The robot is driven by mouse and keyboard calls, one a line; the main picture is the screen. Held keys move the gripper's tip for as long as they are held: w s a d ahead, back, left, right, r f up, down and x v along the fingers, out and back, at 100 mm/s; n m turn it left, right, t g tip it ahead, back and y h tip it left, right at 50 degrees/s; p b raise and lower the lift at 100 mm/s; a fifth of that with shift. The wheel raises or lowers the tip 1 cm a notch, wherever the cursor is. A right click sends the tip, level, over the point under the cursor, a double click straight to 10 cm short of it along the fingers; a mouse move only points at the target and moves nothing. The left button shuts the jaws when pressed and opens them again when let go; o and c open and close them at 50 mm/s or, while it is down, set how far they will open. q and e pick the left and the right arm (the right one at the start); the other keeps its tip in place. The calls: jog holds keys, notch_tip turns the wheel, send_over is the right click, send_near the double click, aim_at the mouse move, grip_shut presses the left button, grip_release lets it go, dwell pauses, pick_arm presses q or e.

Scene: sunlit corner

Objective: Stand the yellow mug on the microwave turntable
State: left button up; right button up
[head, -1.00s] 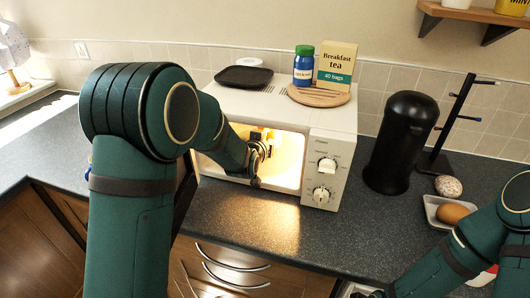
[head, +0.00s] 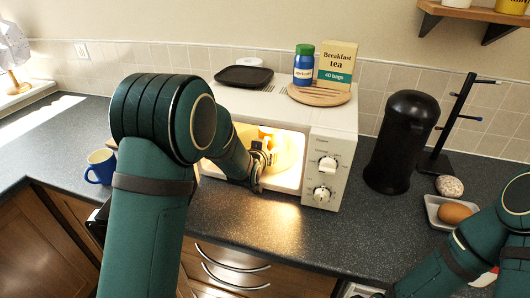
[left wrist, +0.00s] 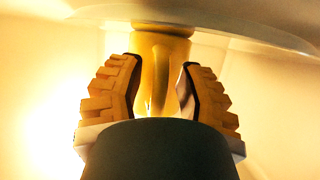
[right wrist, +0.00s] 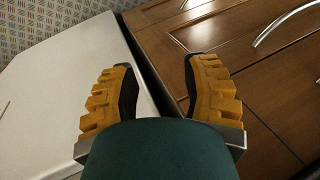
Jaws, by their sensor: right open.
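The yellow mug (left wrist: 145,75) is inside the lit microwave (head: 322,118), partly hidden by my left gripper in the head view. In the left wrist view its end meets the pale round turntable (left wrist: 245,32) at the top of the picture, and it looks to be standing on it. My left gripper (left wrist: 160,75) is inside the oven with its fingers spread on either side of the mug's handle; gaps show beside the handle. My right gripper (right wrist: 158,70) is open and empty, above a white surface and brown drawer fronts.
A tea box (head: 337,66), a blue jar (head: 303,65) and a dark tray (head: 244,76) sit on top of the microwave. A black canister (head: 400,142) and mug stand (head: 453,130) are to the right. A blue mug (head: 101,166) stands left on the counter.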

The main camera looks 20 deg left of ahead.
pick_arm(q)
jog(key=shift+r, duration=0.1)
jog(key=shift+s+r, duration=0.15)
jog(key=p+v, duration=0.1)
jog(key=v, duration=1)
jog(key=shift+s, duration=0.3)
